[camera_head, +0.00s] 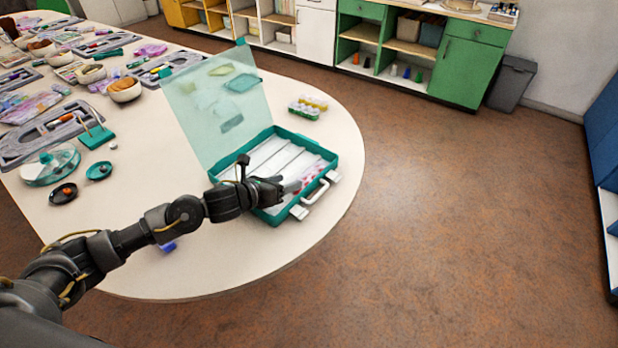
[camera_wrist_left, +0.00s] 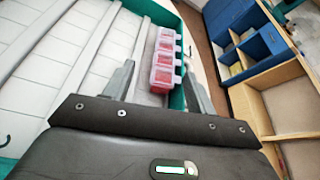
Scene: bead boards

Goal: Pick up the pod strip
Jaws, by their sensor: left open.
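A pod strip (camera_wrist_left: 165,60) with clear pink-tinted lids and red contents lies in the right end of the open teal case (camera_wrist_left: 177,100). In the head view the case (camera_head: 230,160) stands near the table's rounded end with its clear lid raised. My left gripper (camera_head: 292,187) is over the front right part of the case. In the left wrist view its open fingers (camera_wrist_left: 160,82) stand on either side of the strip's near part. I cannot tell whether they touch it. The gripper hides part of the strip in the head view. My right gripper is not in view.
Two more pod strips, one green-based (camera_head: 304,110) and one yellow-topped (camera_head: 314,102), sit behind the case. The raised lid (camera_head: 215,105) stands at the case's back left. Bead trays (camera_head: 50,130) and bowls (camera_head: 124,90) crowd the table's left part. The table's right edge is close.

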